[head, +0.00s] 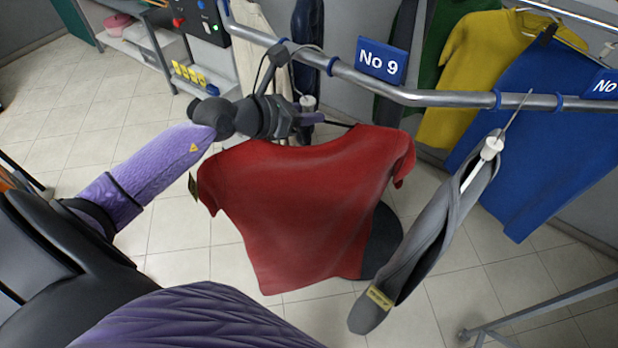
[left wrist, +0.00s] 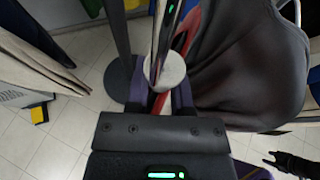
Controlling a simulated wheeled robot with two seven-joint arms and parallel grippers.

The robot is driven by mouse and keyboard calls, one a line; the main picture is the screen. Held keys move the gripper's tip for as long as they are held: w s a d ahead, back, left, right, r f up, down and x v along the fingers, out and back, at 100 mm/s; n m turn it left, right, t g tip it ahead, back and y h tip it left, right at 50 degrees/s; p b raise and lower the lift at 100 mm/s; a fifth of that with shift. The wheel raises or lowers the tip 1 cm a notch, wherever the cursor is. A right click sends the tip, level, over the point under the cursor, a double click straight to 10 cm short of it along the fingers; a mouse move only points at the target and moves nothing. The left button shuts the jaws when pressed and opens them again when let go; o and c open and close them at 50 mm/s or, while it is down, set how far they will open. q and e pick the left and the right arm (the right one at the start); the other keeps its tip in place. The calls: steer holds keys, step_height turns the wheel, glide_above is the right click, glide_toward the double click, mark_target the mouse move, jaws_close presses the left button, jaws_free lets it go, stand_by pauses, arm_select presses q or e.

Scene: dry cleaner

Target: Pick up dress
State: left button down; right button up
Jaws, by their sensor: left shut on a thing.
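A red short-sleeved garment (head: 300,205) hangs on a hanger in the middle of the head view, with a small tag at its left sleeve. My left gripper (head: 308,110) is at the top of it, shut around the white neck piece of the hanger (head: 308,101). In the left wrist view, a white round piece (left wrist: 165,72) sits between the purple fingers of my left gripper (left wrist: 167,92). Dark cloth (left wrist: 250,65) fills the right of that view; I cannot tell which garment it is. No garment is clearly recognisable as a dress.
A metal rail (head: 430,98) with a blue "No 9" sign (head: 381,61) crosses above. A grey garment (head: 425,245) hangs close on the right. Yellow (head: 480,60) and blue (head: 555,125) garments hang behind it. Tiled floor (head: 60,100) is clear at left.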

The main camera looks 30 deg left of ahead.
mark_target(304, 98)
arm_select(q)
steer(key=shift+r, duration=0.2)
step_height(304, 98, up, 3)
steer(key=shift+s+a+r+b, duration=0.1)
steer(key=shift+s+b, duration=0.05)
steer(key=shift+b, duration=0.15)
steer(key=s+a+b, duration=0.2)
steer(key=s+a, duration=0.2)
steer(key=s, duration=0.4)
steer(key=s+a+b, duration=0.2)
steer(key=s+a, duration=0.1)
steer(key=s, duration=0.5)
steer(key=shift+a, duration=0.4)
